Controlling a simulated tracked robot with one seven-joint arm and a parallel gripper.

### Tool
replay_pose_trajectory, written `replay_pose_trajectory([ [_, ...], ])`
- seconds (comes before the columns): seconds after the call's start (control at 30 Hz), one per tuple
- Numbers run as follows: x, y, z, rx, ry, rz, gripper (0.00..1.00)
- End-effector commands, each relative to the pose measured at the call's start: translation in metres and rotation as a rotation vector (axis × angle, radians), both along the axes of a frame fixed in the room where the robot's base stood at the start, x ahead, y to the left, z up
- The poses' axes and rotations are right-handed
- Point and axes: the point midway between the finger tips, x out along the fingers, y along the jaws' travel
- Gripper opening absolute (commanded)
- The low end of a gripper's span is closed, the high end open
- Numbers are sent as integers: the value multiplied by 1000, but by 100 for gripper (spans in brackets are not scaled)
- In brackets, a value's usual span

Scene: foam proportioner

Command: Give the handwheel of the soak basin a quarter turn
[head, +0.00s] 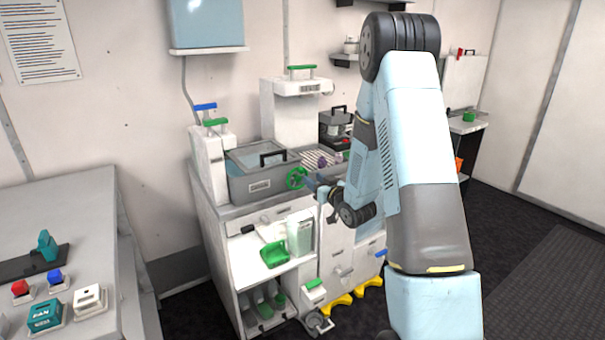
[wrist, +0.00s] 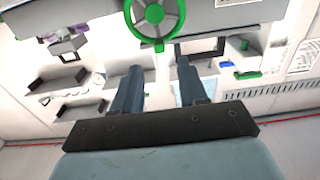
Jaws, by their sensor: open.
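The green handwheel (head: 296,178) is mounted at the front of the grey soak basin (head: 262,187) on the white counter. My gripper (head: 318,187) is just to the right of the wheel in the head view; its fingertips are small there. In the wrist view, the round spoked handwheel (wrist: 154,17) is at the top centre, its upper edge cut off by the frame. My gripper's two blue-grey fingers (wrist: 159,65) are spread apart below the wheel, with nothing between them. The wheel lies roughly centred between the finger lines, beyond the tips; I cannot tell the exact gap.
Green-handled white units (head: 294,85) stand behind the basin. A rack (head: 318,157) sits to its right. A panel with buttons (head: 55,277) is at left.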

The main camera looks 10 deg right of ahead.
Motion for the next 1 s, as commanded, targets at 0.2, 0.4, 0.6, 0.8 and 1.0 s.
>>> replay_pose_trajectory([
  [0.2, 37, 13, 0, -1, 0, 1, 43],
  [0.4, 61, 21, 0, 0, 0, 1, 43],
  [0.6, 72, 24, 0, -1, 2, 0, 43],
  [0.8, 73, 24, 0, 0, 1, 0, 43],
  [1.0, 73, 25, 0, 0, 1, 0, 32],
])
